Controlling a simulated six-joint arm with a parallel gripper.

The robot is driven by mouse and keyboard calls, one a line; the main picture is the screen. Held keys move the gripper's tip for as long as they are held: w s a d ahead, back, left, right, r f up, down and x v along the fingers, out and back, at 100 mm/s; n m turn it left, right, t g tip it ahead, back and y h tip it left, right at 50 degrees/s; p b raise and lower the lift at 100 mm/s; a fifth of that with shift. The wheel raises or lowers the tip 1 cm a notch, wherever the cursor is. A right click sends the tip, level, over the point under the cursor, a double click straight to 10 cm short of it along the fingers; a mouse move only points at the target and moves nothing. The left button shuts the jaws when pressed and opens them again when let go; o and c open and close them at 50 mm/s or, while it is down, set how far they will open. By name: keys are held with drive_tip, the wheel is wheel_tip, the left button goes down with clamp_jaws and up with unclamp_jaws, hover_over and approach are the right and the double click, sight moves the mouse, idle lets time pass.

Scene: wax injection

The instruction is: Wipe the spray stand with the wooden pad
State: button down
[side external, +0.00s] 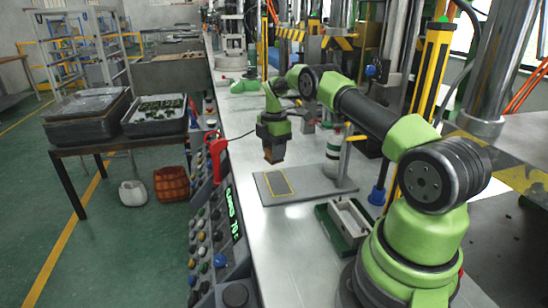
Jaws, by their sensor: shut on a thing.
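My gripper (273,147) points down, shut on the wooden pad (274,156), a small brown block showing below the fingers. The pad is held in the air, above the far-left part of the spray stand (311,187). The stand is a flat grey plate with a yellow-outlined rectangle on its left part and a post with a yellow top at its right. A gap shows between the pad and the plate. The fingers are small and dark here, and their exact grip on the pad is hard to make out.
A green tray (345,222) with a pale block lies in front. A red-handled tool (216,152) is at the bench's left edge, above the button panel (205,235). Bare bench lies left of the plate.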

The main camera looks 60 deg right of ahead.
drive_tip(key=shift+r, duration=1.85)
